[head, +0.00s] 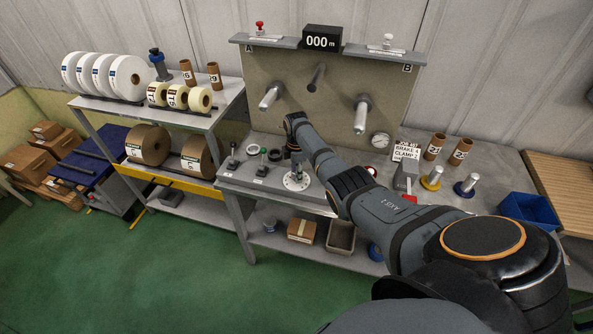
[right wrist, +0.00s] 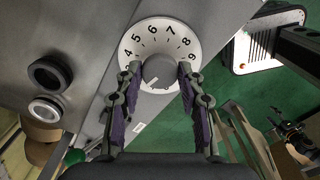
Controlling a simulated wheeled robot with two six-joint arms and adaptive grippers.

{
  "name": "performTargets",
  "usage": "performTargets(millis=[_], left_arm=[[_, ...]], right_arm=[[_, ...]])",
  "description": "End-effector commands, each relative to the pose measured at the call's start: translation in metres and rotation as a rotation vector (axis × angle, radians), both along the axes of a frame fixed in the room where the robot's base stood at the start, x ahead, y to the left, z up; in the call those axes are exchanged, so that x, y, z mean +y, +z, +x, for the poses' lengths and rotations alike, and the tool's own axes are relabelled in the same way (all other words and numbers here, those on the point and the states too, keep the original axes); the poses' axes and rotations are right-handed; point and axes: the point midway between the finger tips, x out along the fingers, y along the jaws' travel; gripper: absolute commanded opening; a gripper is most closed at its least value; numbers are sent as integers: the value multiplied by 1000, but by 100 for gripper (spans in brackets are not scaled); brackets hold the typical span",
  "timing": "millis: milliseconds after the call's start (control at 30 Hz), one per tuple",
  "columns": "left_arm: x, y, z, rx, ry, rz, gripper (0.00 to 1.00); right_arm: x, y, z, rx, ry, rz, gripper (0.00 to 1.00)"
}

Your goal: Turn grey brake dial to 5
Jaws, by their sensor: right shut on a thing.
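The brake dial is a white disc (head: 297,183) with a grey knob, at the front edge of the bench in the head view. In the right wrist view, the dial plate (right wrist: 155,30) shows numbers around its upper rim, 4 at left through 7 at top to 9 at right. The grey knob (right wrist: 158,71) is at its middle. A small pale mark is on the knob's lower left; I cannot tell which number it points to. My right gripper (right wrist: 160,72) is shut on the knob, one finger each side. It also shows in the head view (head: 294,163), above the dial. My left gripper is out of view.
Two ring-shaped parts, one black (right wrist: 50,74) and one white (right wrist: 45,110), are left of the dial. A lever (head: 232,160) stands further left. A job sign (head: 406,150), a grey clamp and cardboard cores are to the right. My right arm crosses the bench.

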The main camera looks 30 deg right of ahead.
Motion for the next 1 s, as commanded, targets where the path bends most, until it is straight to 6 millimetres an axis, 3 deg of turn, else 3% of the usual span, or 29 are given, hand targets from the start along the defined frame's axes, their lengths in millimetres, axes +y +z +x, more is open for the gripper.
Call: performTargets(millis=[1000], left_arm=[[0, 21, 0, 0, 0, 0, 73]], right_arm=[[-1, 2, 1, -2, -964, -1, 7]])
